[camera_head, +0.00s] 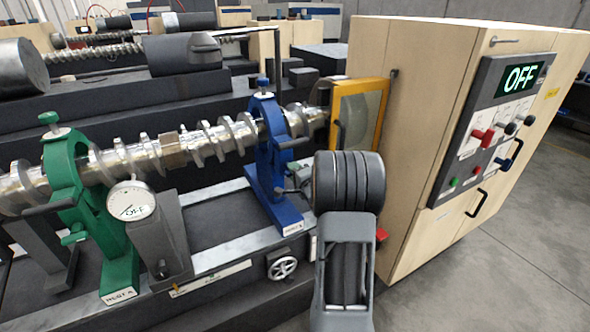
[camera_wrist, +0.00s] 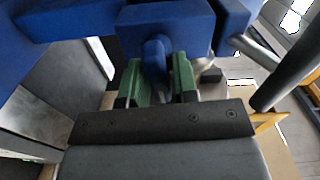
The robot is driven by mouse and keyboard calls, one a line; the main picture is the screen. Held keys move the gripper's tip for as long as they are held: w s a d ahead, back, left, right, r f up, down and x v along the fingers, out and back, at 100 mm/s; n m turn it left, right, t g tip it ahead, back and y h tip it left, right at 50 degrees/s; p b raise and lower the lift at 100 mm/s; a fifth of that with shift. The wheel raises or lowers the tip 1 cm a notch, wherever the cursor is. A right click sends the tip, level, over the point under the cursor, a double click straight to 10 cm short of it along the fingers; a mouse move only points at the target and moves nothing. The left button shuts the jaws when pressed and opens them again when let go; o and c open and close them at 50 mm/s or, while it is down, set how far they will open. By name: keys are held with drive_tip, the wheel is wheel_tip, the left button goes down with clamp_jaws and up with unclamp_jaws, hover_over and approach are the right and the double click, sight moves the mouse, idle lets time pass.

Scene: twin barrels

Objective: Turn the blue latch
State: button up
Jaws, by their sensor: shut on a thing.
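The blue rest (camera_head: 268,150) stands upright around the long metal screw shaft (camera_head: 208,140) in the head view. In the wrist view the blue body of the rest (camera_wrist: 165,28) fills the top. The blue latch (camera_wrist: 156,58) sticks out from it toward the camera, between the green fingers of my gripper (camera_wrist: 157,85). My gripper is shut on the latch, one finger on each side. In the head view my dark arm stands in front and to the right of the blue rest and hides most of the gripper and the latch.
A green rest (camera_head: 82,205) and a round dial gauge (camera_head: 131,200) stand to the left. A wooden cabinet (camera_head: 410,120) with a control panel reading OFF (camera_head: 521,78) rises at the right, beside a yellow-framed guard door (camera_head: 357,110). A handwheel (camera_head: 283,268) sits low in front.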

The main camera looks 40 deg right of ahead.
drive_tip(key=shift+m, duration=0.7)
drive_tip(key=o, duration=0.7)
drive_tip(key=shift+s, duration=0.1)
drive_tip(key=s, duration=0.4)
drive_tip(key=s+a+b, duration=0.1)
drive_tip(key=s, duration=0.4)
drive_tip(key=s+b, duration=0.1)
drive_tip(key=s, duration=0.3)
drive_tip(key=shift+s+a, duration=0.3)
drive_tip(key=shift+a, duration=0.1)
